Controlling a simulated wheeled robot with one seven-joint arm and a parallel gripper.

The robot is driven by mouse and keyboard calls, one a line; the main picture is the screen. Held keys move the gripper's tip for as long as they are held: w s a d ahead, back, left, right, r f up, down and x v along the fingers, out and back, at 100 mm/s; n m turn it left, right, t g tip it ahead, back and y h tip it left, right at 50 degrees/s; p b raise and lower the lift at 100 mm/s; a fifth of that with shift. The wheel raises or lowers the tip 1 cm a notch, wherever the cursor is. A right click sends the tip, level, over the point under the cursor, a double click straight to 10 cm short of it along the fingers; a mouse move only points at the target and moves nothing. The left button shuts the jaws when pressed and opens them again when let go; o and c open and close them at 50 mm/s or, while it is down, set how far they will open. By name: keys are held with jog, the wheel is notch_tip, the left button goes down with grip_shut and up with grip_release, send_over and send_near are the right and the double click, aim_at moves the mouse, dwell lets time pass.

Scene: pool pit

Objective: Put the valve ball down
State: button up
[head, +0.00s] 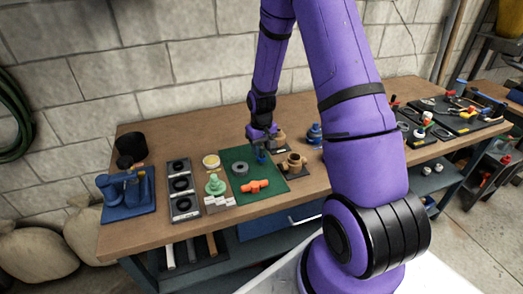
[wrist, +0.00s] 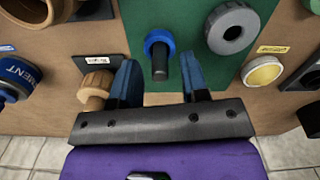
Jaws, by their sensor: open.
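A grey rounded piece with a dark hole, which looks like the valve ball (head: 240,169), lies on the green mat (head: 270,184). It also shows in the wrist view (wrist: 233,28), to the right of my fingers and apart from them. My gripper (head: 262,147) is over the mat's far right part, pointing down. In the wrist view my gripper (wrist: 158,72) is open, with its two blue fingers apart and nothing clamped. A blue-collared piece with a dark stem (wrist: 159,48) shows between and just beyond the fingertips; whether a finger touches it I cannot tell.
An orange fitting (head: 254,186) lies on the mat. Brown fittings (head: 293,163) stand right of it. A green piece (head: 215,185), a yellow-topped disc (head: 211,161) and a black tray of rings (head: 182,190) are left. A blue vise (head: 126,190) stands at the far left.

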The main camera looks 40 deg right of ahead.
notch_tip(320, 180, up, 11)
notch_tip(320, 180, up, 9)
jog(key=t, duration=0.1)
send_over(261, 148)
jog(key=s+a, duration=0.3)
jog(key=s+a+r+t, duration=0.1)
jog(key=s+a+r, duration=0.2)
jog(key=s+r, duration=0.2)
jog(key=s+a+r+n+t, duration=0.1)
jog(key=s+a+r, duration=0.3)
jog(key=s, duration=0.6)
jog(key=s+a+r+t, duration=0.2)
jog(key=s+a+r, duration=0.1)
jog(key=s+r, duration=0.5)
jog(key=shift+s+a, duration=0.2)
jog(key=shift+s, duration=0.05)
